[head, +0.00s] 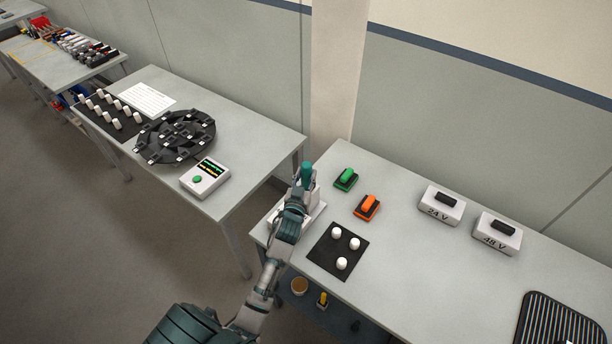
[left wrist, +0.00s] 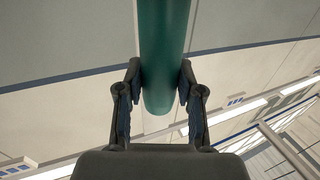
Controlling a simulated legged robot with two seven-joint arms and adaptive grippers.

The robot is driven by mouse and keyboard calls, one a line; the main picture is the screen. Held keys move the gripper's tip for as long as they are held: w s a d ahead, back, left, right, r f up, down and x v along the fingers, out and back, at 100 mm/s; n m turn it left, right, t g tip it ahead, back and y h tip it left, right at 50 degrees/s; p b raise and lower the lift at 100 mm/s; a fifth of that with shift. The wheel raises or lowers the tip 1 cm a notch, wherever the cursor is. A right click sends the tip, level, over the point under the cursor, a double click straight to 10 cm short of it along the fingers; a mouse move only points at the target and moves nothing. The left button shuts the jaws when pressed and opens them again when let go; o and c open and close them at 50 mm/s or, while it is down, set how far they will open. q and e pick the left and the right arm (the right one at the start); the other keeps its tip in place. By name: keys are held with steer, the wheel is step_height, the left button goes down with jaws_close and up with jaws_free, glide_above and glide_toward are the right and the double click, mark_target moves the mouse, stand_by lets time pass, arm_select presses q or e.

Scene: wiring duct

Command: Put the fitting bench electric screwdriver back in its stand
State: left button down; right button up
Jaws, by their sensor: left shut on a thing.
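The electric screwdriver is teal, and its rounded top (head: 307,172) stands up just past my left gripper (head: 300,188) in the head view. In the left wrist view its thick body (left wrist: 165,50) runs down from the top edge between the two fingers of my left gripper (left wrist: 160,85), which are closed on it. The white stand (head: 316,209) is at the left end of the near bench, right at my gripper and partly hidden by it. The screwdriver's lower end is hidden, so I cannot tell whether it sits in the stand. My right gripper is not in view.
Green (head: 346,179) and orange (head: 367,207) switch-like blocks, a black mat (head: 325,262) with white knobs and two white voltage boxes (head: 441,205) share the bench. A ribbed black mat (head: 560,325) lies at right. A pillar (head: 337,80) rises behind. Bare bench top lies mid-right.

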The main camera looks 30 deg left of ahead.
arm_select(q)
steer(key=c, duration=0.7)
jaws_free()
steer(key=shift+o, duration=0.2)
steer(key=v, duration=1.2)
